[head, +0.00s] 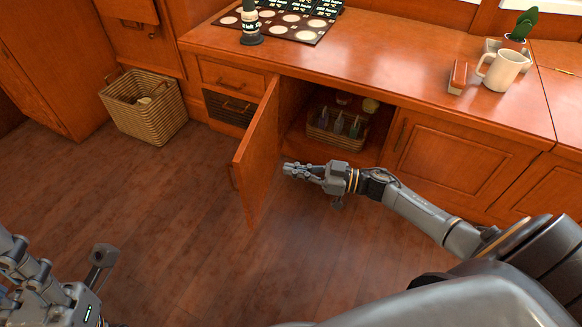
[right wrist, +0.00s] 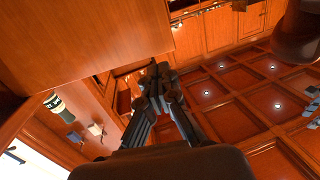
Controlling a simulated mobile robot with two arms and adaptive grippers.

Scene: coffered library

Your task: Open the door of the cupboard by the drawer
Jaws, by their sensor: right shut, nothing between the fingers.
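The wooden cupboard door (head: 257,150) beside the drawer (head: 232,78) stands wide open, swung out from its left edge over the floor. The cupboard's inside (head: 300,95) shows, with a basket of bottles in it. My right gripper (head: 286,170) is shut and empty, in front of the opening on the inner side of the door. Its tips are close to the door; I cannot tell if they touch. In the right wrist view, the shut fingers (right wrist: 158,72) point past a large wooden panel. My left gripper (head: 95,262) is partly in view at the lower left, its jaw state unclear.
The basket (head: 335,135) of bottles sits inside the cupboard. A wicker basket (head: 150,115) stands on the floor.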

